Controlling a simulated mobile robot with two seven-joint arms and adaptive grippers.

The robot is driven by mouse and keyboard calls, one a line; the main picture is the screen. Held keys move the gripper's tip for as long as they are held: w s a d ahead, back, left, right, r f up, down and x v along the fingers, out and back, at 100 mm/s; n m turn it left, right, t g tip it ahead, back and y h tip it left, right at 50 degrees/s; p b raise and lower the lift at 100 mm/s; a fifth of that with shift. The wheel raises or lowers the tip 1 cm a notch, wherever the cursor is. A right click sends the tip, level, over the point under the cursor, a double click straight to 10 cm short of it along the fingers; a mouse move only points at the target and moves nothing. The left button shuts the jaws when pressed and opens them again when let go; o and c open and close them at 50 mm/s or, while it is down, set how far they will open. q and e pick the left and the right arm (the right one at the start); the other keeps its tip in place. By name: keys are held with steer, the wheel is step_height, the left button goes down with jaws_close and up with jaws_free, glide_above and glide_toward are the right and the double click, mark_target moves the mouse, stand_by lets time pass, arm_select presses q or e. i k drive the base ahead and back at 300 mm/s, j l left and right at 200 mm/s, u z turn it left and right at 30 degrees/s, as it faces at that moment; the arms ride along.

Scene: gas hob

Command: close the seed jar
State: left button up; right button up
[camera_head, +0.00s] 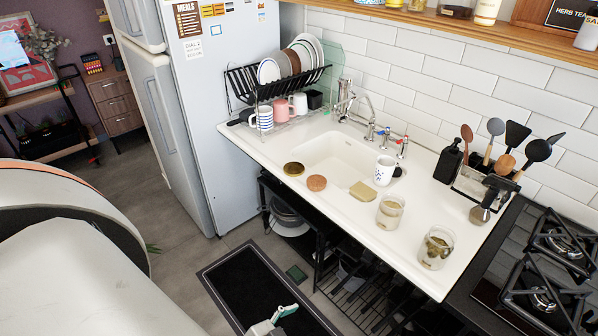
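Two open glass jars stand upright near the counter's front edge. One jar (390,211) holds pale contents. The other jar (436,248), nearer the hob, holds darker greenish-brown contents. I cannot tell for sure which holds seeds. A gold-brown round lid (293,169) and a reddish-brown round lid (316,183) lie on the counter left of the jars, apart from them. A grey part with pale teal tips (275,322) at the bottom edge looks like my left gripper, mostly cut off, well below the counter. Its opening cannot be made out. My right gripper is not in view.
A beige block (363,191) and a white patterned mug (386,170) stand near the sink (336,160). A black soap bottle (448,161), a utensil rack (483,185) and the gas hob (545,275) are to the right. A dish rack (275,82) stands at the back left.

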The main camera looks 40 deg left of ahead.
mark_target(436, 247)
steer(key=z, duration=0.3)
steer(key=j+z, duration=0.8)
steer(key=k+j+z, duration=0.1)
steer(key=j, duration=0.2)
steer(key=k+j+z, duration=0.1)
steer(key=j, duration=0.2)
steer(key=k+j+z, duration=0.15)
steer(key=j, duration=0.15)
steer(key=k+j, duration=0.15)
steer(key=j, duration=0.25)
steer(key=k+j, duration=0.1)
steer(key=j, duration=0.3)
steer(key=k+j, duration=0.15)
steer(key=j, duration=0.2)
steer(key=k+j, duration=0.1)
steer(key=j, duration=0.3)
steer(key=z, duration=0.05)
